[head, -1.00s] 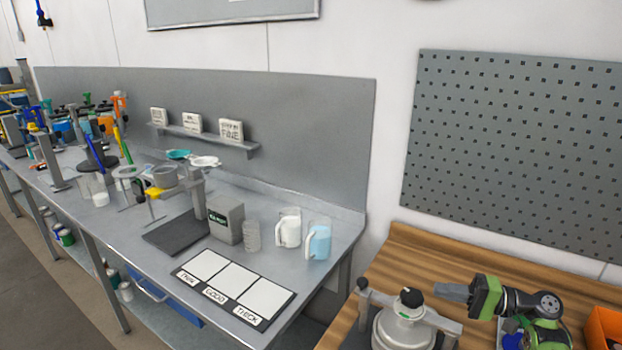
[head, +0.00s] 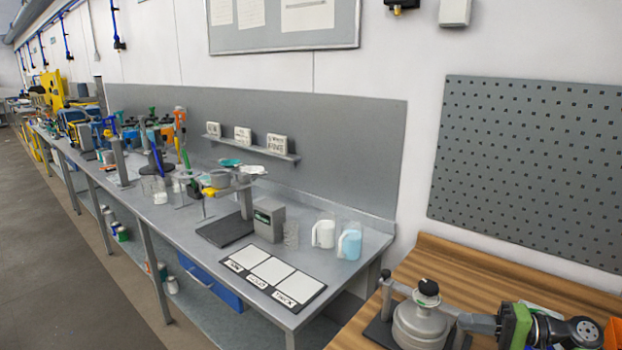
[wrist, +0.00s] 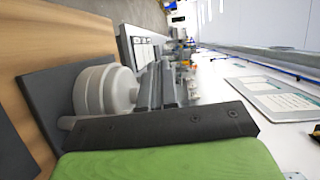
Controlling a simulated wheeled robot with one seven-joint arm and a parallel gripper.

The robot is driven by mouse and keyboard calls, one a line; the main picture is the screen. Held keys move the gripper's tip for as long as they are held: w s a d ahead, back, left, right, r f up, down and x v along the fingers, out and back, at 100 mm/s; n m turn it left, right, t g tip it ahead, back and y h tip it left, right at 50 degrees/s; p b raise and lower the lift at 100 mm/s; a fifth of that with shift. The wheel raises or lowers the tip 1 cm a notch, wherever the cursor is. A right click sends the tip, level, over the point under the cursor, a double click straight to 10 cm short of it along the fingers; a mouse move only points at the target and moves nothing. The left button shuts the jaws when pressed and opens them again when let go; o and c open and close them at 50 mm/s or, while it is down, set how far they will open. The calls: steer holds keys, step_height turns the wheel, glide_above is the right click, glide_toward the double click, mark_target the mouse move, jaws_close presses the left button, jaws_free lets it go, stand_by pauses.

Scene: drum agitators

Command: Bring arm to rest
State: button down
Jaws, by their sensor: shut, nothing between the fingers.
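My gripper (head: 468,322) is at the lower right of the head view, with dark grey fingers and a green body. Its fingers point left, beside a grey lidded pot with a black knob (head: 420,322). In the wrist view my gripper (wrist: 160,70) shows its fingers together, with nothing between them. The pot (wrist: 100,90) stands left of the fingers there, on a dark base plate. Whether the fingers touch the pot's side arm cannot be told. The green body hides part of the wrist view.
The pot stands on a wooden bench (head: 440,262). An orange bin (head: 614,335) is at the right edge. A pegboard (head: 530,165) hangs behind the wooden bench.

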steer(key=s+a+r+n+g+h, duration=0.1)
steer(key=a+r+n+g+h, duration=0.15)
steer(key=a, duration=0.65)
steer(key=s+a+r+n+g+h, duration=0.15)
steer(key=a+g, duration=0.25)
steer(key=a, duration=0.5)
steer(key=s+a+n+h, duration=0.1)
steer(key=s+a+h, duration=0.5)
steer(key=a+h, duration=0.15)
steer(key=s+d+r+t+h, duration=0.1)
steer(key=s+d+t+h, duration=0.1)
steer(key=s, duration=0.8)
steer(key=s+d+r+m+t+h, duration=0.1)
steer(key=s+d+t, duration=0.3)
steer(key=s, duration=0.7)
steer(key=shift+s+d+r+h, duration=0.25)
steer(key=shift+d+r+h, duration=0.15)
steer(key=shift+h, duration=0.35)
steer(key=c, duration=1.8)
jaws_free()
steer(key=shift+r, duration=0.1)
